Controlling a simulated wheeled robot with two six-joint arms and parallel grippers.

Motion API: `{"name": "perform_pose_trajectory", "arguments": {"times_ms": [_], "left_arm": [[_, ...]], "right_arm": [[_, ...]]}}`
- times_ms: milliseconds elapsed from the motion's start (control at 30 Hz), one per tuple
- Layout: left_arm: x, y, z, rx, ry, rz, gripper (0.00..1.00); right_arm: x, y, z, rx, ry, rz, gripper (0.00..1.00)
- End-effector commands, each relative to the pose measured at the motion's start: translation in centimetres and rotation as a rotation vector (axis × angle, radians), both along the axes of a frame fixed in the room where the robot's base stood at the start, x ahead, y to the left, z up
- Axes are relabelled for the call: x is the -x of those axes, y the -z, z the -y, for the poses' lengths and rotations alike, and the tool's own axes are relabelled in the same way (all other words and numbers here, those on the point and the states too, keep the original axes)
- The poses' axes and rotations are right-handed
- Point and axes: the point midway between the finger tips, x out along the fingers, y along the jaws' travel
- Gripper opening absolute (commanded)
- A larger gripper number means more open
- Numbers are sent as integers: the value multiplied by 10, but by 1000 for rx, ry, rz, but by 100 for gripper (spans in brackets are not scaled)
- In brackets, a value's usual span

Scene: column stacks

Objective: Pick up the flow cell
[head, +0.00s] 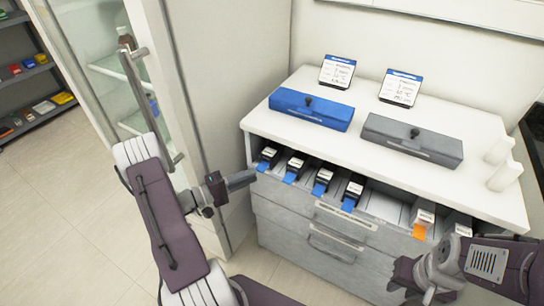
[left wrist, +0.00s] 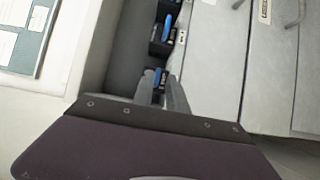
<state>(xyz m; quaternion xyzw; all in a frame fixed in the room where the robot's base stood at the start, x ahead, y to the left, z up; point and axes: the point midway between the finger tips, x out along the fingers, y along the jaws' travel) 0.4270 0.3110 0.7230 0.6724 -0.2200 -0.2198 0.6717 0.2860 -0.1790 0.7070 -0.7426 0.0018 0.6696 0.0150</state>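No item is labelled as a flow cell; the likely candidates are small black-and-white cartridges with blue tabs in a row in the open top drawer. The leftmost cartridge (head: 267,158) is nearest my left gripper (head: 246,180), which is just left of the drawer. In the left wrist view, the fingers of my left gripper (left wrist: 161,92) are apart, with a blue-tabbed cartridge (left wrist: 158,76) showing between and beyond them. I cannot tell whether they touch it. My right gripper (head: 412,276) is low at the right, in front of the cabinet; its finger opening is unclear.
The drawer also holds an orange-tabbed cartridge (head: 421,222) at the right. On the white top (head: 390,100) are a blue case (head: 311,109), a grey case (head: 411,140), two cards and white cylinders. A glass-fronted fridge door (head: 115,75) stands left, close to my left arm.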

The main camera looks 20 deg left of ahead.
Motion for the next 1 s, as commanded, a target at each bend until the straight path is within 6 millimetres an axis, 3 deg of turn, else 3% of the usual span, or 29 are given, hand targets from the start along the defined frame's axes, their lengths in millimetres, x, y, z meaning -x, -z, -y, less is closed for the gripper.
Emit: {"name": "perform_pose_trajectory", "arguments": {"times_ms": [400, 600, 633, 700, 1000], "left_arm": [[-44, -3, 26, 0, 2, 0, 18], [-45, -3, 27, 1, 1, -1, 18], [-45, -3, 27, 1, 1, -1, 15], [-45, -3, 27, 1, 1, -1, 0], [-45, -3, 26, 0, 1, -1, 0]], "right_arm": [[0, 9, 0, 0, 0, 0, 30], [0, 8, 0, 0, 0, 0, 30], [0, 8, 0, 0, 0, 0, 30], [0, 8, 0, 0, 0, 0, 30], [0, 8, 0, 0, 0, 0, 30]]}}
